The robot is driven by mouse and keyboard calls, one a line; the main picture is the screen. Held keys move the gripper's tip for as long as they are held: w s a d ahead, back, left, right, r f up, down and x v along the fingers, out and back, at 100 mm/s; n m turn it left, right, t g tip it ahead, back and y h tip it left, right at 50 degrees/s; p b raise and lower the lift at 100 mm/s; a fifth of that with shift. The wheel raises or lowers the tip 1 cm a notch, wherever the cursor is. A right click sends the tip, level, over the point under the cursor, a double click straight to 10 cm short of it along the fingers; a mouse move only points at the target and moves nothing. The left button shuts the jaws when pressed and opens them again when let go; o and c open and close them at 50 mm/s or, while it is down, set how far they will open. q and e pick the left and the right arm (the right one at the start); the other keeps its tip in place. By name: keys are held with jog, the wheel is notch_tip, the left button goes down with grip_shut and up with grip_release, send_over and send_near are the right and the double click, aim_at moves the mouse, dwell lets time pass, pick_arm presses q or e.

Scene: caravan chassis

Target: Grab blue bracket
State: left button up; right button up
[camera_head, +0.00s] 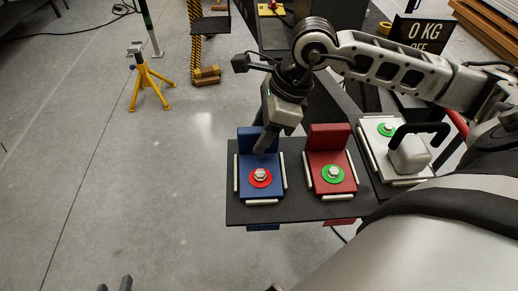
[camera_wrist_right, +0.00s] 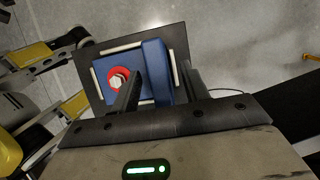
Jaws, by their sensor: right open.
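The blue bracket (camera_head: 246,188) is L-shaped and sits on the dark plate, with a red disc and bolt (camera_head: 260,175) on its flat base. Its upright flange (camera_wrist_right: 158,70) also shows in the right wrist view. My right gripper (camera_head: 265,145) points down at the flange from above. In the right wrist view its two fingers (camera_wrist_right: 160,84) are apart, one on each side of the flange; I cannot tell whether either touches it. Only the dark fingertips of my left gripper (camera_head: 114,286) show at the bottom edge of the head view, spread apart and away from the bracket.
A red bracket (camera_head: 330,140) with a green disc stands just right of the blue one. A white part (camera_head: 408,156) with a black handle is further right. White strips border the brackets on the dark plate (camera_head: 300,212). Open floor lies left, with a yellow stand (camera_head: 148,80).

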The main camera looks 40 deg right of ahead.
jog(key=shift+x, duration=0.8)
grip_shut()
jog(key=shift+r, duration=0.1)
jog(key=shift+w+r, duration=0.1)
